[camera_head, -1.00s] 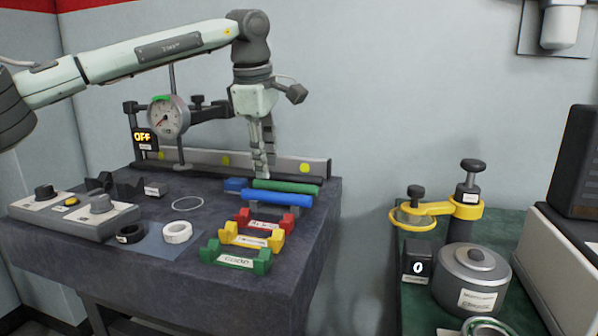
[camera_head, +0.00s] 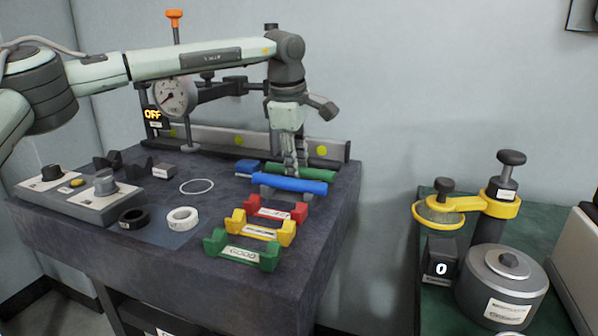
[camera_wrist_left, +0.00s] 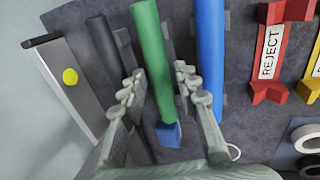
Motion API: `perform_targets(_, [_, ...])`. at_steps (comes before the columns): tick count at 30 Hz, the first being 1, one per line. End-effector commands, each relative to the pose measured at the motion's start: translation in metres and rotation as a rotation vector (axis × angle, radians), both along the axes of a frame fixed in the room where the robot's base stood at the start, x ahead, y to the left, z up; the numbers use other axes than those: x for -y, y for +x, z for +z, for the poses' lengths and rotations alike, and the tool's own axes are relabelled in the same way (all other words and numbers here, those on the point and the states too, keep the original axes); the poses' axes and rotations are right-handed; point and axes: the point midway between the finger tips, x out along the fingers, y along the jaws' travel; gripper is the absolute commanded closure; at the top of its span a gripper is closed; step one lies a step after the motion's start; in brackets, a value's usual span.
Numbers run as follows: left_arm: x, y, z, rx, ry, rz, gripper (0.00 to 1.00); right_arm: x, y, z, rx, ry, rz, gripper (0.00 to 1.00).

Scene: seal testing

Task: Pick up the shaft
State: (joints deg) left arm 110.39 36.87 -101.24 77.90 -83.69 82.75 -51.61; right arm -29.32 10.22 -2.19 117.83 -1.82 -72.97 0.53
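Two rods lie side by side on the dark table: a green shaft (camera_head: 318,174) at the back and a blue shaft (camera_head: 288,185) in front of it. A dark rod (camera_wrist_left: 104,48) also lies beside the green shaft (camera_wrist_left: 152,48) in the left wrist view, with the blue shaft (camera_wrist_left: 210,45) on the other side. My left gripper (camera_head: 292,170) points down at the rods. In the left wrist view the fingers (camera_wrist_left: 158,82) are apart, one on each side of the green shaft; contact cannot be told. My right gripper is not in view.
Red (camera_head: 276,210), yellow (camera_head: 262,232) and green (camera_head: 242,254) labelled cradles stand in front of the rods. A metal rail (camera_head: 222,138) and dial gauge (camera_head: 174,95) stand behind. White (camera_head: 182,219) and black (camera_head: 133,219) rings lie left. A second bench (camera_head: 425,310) is at right.

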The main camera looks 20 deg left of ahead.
Motion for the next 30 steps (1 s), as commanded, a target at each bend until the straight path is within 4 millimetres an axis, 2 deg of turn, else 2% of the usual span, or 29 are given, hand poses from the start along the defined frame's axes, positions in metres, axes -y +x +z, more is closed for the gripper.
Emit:
perform_targets(5, [0.0000,0.0000,-0.0004,0.000,0.000,0.000,0.69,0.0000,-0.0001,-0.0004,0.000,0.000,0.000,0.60])
perform_targets(13, [-0.0001,-0.0002,-0.0001,0.000,0.000,0.000,1.00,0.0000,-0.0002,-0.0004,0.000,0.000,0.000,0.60])
perform_targets(30, [0.0001,0.0006,0.0042,0.004,-0.001,0.000,1.00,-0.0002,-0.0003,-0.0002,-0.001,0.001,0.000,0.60])
